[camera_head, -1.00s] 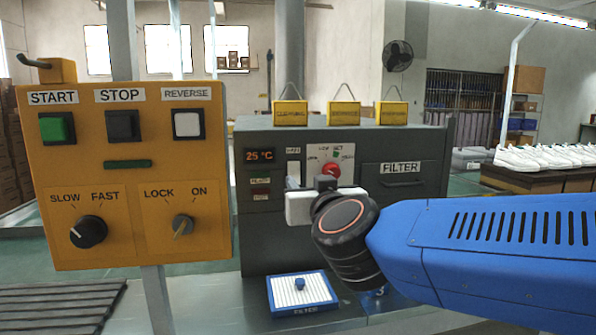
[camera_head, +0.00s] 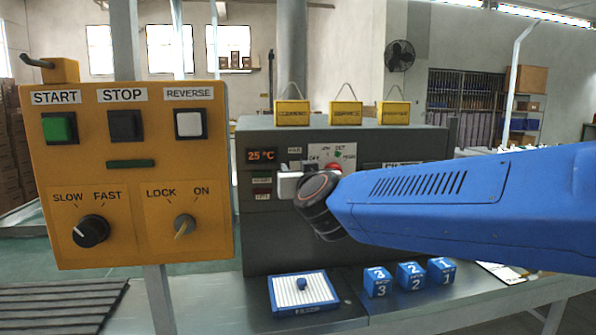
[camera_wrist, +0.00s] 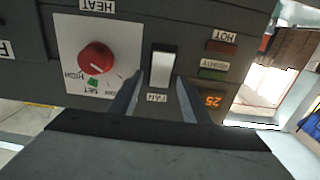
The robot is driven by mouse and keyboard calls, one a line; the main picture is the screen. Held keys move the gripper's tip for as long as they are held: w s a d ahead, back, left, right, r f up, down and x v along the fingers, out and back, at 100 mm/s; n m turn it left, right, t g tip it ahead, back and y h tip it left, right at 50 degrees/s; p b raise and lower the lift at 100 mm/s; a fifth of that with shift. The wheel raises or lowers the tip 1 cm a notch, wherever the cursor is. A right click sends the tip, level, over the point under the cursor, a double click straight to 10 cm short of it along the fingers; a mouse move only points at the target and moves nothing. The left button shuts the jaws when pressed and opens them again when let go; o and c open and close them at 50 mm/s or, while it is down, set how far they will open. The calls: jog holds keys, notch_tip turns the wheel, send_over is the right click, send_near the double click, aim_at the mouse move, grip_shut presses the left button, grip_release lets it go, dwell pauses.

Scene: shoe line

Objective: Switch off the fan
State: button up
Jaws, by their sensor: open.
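The fan switch (camera_wrist: 162,70) is a white rocker in a dark frame, with a FAN label beside it, on the front of a dark grey machine (camera_head: 270,225). The wrist view shows it upside down. My gripper (camera_wrist: 160,84) is open and empty, with its two fingers pointing at the panel on either side of the switch. I cannot tell whether a finger touches it. In the head view my gripper (camera_head: 289,186) is in front of the panel and hides part of the switch area.
A red HEAT knob (camera_wrist: 96,58) sits close beside the switch. HOT and READY indicators (camera_wrist: 222,47) and an orange temperature display (camera_head: 261,155) are on the other side. A yellow control box (camera_head: 130,175) stands at left. Numbered blue cubes (camera_head: 411,275) and a blue-white tray (camera_head: 325,297) lie below.

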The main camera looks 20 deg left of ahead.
jog(key=c, duration=1.1)
jog(key=shift+o, duration=0.3)
jog(key=shift+f+t, duration=0.15)
jog(key=shift+t, duration=0.15)
jog(key=shift+s+d+f+t+y, duration=0.1)
jog(key=shift+f+t+y, duration=0.3)
jog(key=shift+t, duration=0.4)
jog(key=shift+s+d+f+t+y, duration=0.15)
jog(key=shift+t+y, duration=0.35)
jog(key=shift+t, duration=0.3)
jog(key=shift+w+a, duration=0.1)
